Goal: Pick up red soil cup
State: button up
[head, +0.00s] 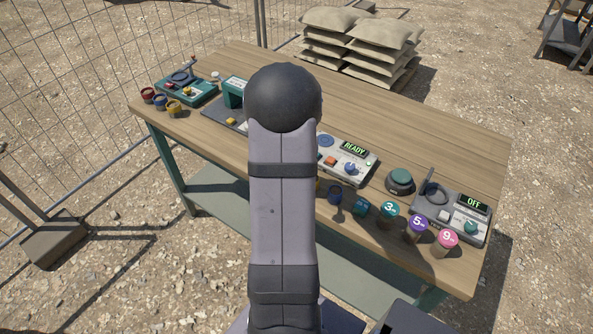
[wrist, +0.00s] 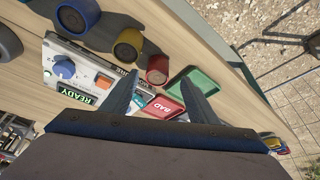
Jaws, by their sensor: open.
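In the wrist view, a red soil cup (wrist: 157,68) with brown soil on top stands near the table's edge, just beyond and roughly between my fingertips. My gripper (wrist: 160,82) is open, its two dark fingers apart with nothing held. I cannot tell the height gap to the cup. A yellow soil cup (wrist: 128,45) and a blue soil cup (wrist: 77,17) stand in a row beside it. In the head view my arm hides my gripper and this red cup; the blue cup (head: 335,195) shows right of the arm.
A red BAD tray (wrist: 163,108) and a green tray (wrist: 198,88) lie close to the fingers. The READY device (head: 345,158) stands behind the cup row. Numbered cups (head: 417,226) stand at the right. Another red cup (head: 147,93) stands with small cups at the far left.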

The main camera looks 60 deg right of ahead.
jog(key=shift+d+p+x, duration=0.15)
jog(key=shift+p+x, duration=0.4)
jog(key=shift+x, duration=0.4)
jog(key=shift+d+p+x, duration=0.15)
jog(key=shift+p+x, duration=0.35)
jog(key=shift+x, duration=0.45)
jog(key=shift+d+f, duration=0.25)
jog(key=shift+f, duration=0.3)
jog(key=shift+c, duration=0.6)
jog(key=c, duration=1)
